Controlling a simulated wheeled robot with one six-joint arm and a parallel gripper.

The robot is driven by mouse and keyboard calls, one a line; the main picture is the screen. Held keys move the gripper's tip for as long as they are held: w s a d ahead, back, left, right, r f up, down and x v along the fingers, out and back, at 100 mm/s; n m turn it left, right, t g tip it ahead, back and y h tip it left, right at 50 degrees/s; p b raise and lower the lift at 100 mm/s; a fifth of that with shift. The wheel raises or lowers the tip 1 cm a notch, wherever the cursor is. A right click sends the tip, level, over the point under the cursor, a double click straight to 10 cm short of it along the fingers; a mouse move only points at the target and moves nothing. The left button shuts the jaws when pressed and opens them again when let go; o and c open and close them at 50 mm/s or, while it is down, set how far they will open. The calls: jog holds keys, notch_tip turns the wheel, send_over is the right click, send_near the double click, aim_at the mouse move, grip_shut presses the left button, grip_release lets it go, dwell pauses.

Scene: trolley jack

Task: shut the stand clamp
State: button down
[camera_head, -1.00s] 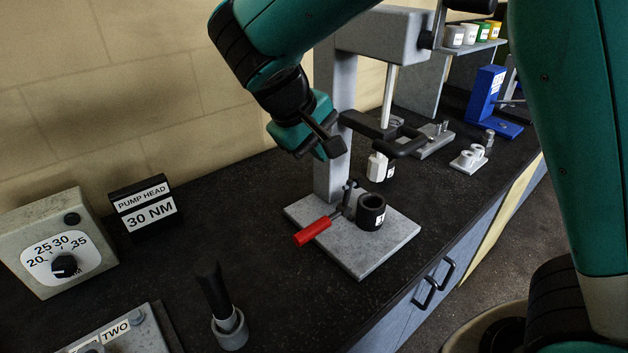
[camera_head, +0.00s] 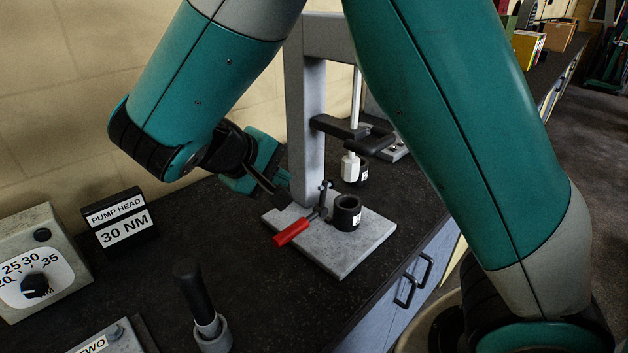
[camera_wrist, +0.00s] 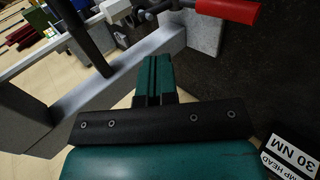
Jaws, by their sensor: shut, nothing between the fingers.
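The stand clamp has a red handle (camera_head: 292,233) lying low and pointing out to the front left, over the edge of the grey base plate (camera_head: 350,257). Its dark metal linkage (camera_head: 323,200) stands beside a black cup (camera_head: 347,212) on the plate. My gripper (camera_head: 282,199) is shut and empty, just behind and above the red handle, near the foot of the grey column (camera_head: 302,120). It looks apart from the handle. In the wrist view the shut fingers (camera_wrist: 153,75) show in the middle, and the red handle (camera_wrist: 228,10) is at the top edge.
A PUMP HEAD 30 NM sign (camera_head: 120,220), a dial box (camera_head: 35,260) and an upright black handle (camera_head: 195,290) stand to the left. The dark bench top between them is clear.

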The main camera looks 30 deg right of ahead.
aim_at(323, 184)
jog(key=p+x, duration=0.1)
jog(key=x, duration=0.6)
jog(key=shift+d+r+p, duration=0.1)
jog(key=shift+d+p, duration=0.15)
jog(key=shift+p, duration=0.1)
jog(key=shift+w+d+p, duration=0.2)
jog(key=shift+d+p, duration=0.35)
jog(key=shift+d, duration=0.6)
jog(key=shift+w+d+f, duration=0.15)
jog(key=shift+d+f, duration=0.25)
jog(key=shift+d, duration=0.1)
jog(key=shift+d+r+y+p, duration=0.1)
jog(key=shift+d+y+p, duration=0.2)
jog(key=shift+y, duration=0.1)
